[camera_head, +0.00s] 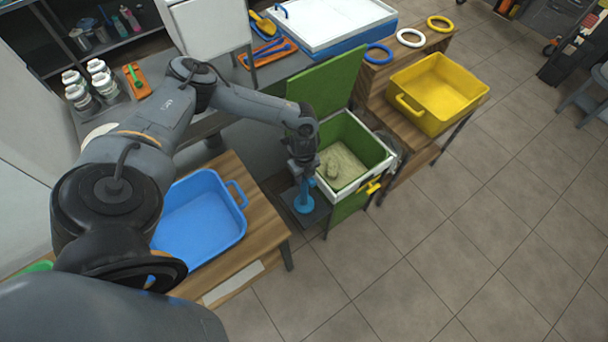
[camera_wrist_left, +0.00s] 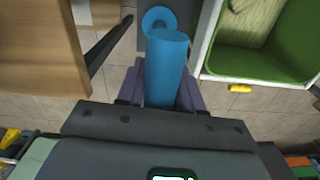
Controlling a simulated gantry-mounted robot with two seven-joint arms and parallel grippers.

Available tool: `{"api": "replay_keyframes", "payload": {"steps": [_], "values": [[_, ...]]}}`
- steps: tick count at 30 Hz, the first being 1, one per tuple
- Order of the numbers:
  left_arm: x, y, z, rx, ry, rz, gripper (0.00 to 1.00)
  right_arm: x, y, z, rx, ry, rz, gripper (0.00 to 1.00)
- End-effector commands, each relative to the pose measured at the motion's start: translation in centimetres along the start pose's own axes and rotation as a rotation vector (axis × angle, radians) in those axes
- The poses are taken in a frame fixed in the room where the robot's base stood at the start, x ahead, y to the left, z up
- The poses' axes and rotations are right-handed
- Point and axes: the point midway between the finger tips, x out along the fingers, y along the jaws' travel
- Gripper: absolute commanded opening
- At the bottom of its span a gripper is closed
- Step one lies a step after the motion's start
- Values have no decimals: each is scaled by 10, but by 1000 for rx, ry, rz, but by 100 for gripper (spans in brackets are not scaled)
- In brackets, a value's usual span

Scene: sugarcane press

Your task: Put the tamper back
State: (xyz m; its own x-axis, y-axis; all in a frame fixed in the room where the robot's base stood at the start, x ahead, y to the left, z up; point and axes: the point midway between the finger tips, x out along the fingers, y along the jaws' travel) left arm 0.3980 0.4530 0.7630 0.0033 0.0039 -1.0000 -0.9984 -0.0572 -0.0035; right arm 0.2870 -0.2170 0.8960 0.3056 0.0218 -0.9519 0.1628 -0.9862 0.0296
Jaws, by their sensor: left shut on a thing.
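The blue tamper (camera_head: 304,199) is upright below my left gripper (camera_head: 302,168) in the head view, between the wooden table and the press box. In the left wrist view the tamper (camera_wrist_left: 166,70) has its thick handle between the fingers of my left gripper (camera_wrist_left: 165,88), which is shut on it. Its round base shows beyond the handle, over a small dark shelf (camera_head: 312,216). I cannot tell whether the base touches the shelf. My right gripper is not in view.
The green-lined press box (camera_head: 374,150), holding pale pulp, stands close right of the tamper, its green lid (camera_head: 335,84) open. A blue tray (camera_head: 205,225) sits on the wooden table (camera_head: 265,225) to the left. A yellow bin (camera_head: 440,90) stands farther right. Floor in front is clear.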

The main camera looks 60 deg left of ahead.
Motion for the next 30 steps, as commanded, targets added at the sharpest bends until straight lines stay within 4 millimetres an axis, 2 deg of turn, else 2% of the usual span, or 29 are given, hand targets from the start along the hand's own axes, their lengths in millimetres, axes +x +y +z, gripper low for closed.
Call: {"api": "replay_keyframes", "payload": {"steps": [1,6,14,19,23,30], "values": [[2,0,0,0,0,1,37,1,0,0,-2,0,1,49],[1,0,0,0,0,0,61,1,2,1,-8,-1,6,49],[0,0,0,0,0,0,61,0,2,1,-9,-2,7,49],[-9,0,0,-1,0,-1,61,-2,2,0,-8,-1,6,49],[-26,0,0,0,1,-1,61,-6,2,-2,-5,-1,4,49],[-71,0,0,1,1,-2,61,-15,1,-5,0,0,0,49]]}}
